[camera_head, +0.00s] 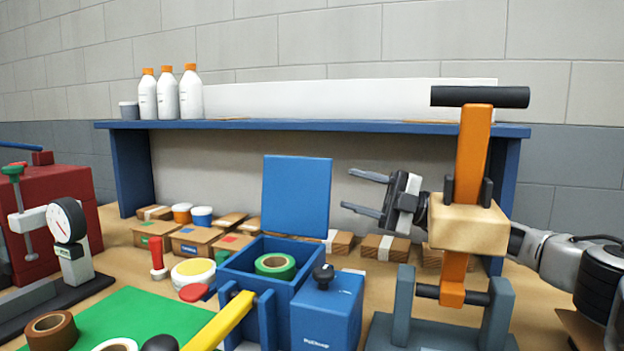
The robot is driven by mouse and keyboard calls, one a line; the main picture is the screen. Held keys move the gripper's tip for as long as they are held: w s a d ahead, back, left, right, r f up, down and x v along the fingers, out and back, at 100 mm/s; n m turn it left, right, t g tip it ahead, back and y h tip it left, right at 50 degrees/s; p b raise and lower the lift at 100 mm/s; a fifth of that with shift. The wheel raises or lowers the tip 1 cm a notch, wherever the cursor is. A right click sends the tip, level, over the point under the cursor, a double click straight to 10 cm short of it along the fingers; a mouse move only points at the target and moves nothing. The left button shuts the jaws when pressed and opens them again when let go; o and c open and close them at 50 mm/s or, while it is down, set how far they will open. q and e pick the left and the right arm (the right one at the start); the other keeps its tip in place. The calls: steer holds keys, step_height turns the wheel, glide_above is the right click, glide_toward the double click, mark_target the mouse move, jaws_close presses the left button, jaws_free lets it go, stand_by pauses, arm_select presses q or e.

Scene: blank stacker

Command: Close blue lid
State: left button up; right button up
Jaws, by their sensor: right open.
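The blue lid (296,194) stands upright at the back of a blue box (240,262), so the box is open. A green tape roll (275,266) sits inside the box. My right gripper (348,189) is to the right of the lid, at about its height in the picture. Its two fingers point left toward the lid, spread apart with nothing between them. A visible gap lies between the fingertips and the lid's right edge. My left gripper is not in view.
An orange lever press (473,150) stands at the right, in front of my right arm. A blue block with a black knob (326,310) and a yellow bar (218,322) are in front of the box. Cardboard boxes (195,240) lie behind, under a blue shelf (330,126).

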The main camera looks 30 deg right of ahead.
mark_target(315, 178)
steer(key=p+x, duration=0.1)
steer(key=x, duration=0.7)
steer(key=shift+w+a+r, duration=0.15)
steer(key=shift+w+a, duration=0.1)
steer(key=shift+a, duration=0.05)
jaws_close()
